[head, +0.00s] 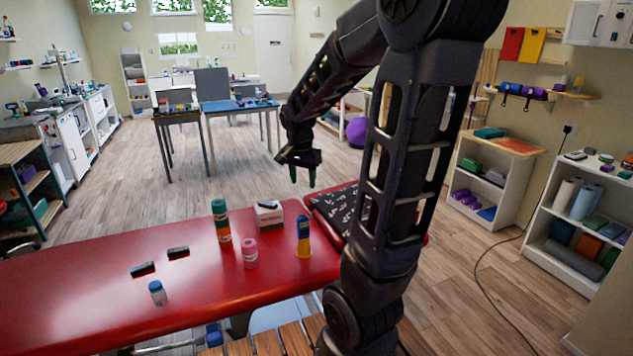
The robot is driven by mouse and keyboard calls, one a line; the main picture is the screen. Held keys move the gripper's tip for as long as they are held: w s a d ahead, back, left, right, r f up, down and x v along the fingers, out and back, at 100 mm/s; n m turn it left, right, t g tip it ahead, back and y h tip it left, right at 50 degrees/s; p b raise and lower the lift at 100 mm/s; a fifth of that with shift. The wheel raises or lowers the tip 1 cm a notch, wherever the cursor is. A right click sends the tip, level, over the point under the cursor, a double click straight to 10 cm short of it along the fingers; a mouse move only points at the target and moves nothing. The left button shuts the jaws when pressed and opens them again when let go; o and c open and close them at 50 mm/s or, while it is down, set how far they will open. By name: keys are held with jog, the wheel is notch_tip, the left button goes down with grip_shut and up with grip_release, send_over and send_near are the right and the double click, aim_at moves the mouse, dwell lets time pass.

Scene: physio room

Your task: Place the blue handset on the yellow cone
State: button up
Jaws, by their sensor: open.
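A blue upright piece, which looks like the blue handset (303,226), stands on the red padded table (90,300), near its right end. Directly beneath it is a yellow base, which looks like the yellow cone (303,252). The blue piece appears upright and rests on or in the yellow base; I cannot tell how deep it sits. My gripper (302,180) is open and empty, with its fingers pointing down. In the picture it is above the blue piece and apart from it.
Two dark objects (142,269) (178,252) and a blue bottle (158,293) are farther left. A black patterned surface (335,207) lies right.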

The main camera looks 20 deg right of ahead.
jog(key=s+a+r+n+t, duration=0.1)
jog(key=s+r+n, duration=0.1)
jog(key=s, duration=0.3)
jog(key=s+a+r+n+t, duration=0.1)
jog(key=s+r+n, duration=0.2)
jog(key=s, duration=0.3)
jog(key=s+r+n+y, duration=0.1)
jog(key=s+r+n, duration=0.1)
jog(key=s+n, duration=0.2)
jog(key=shift+s+a+r+t, duration=0.25)
jog(key=shift+s+a+t, duration=0.15)
jog(key=shift+s, duration=0.8)
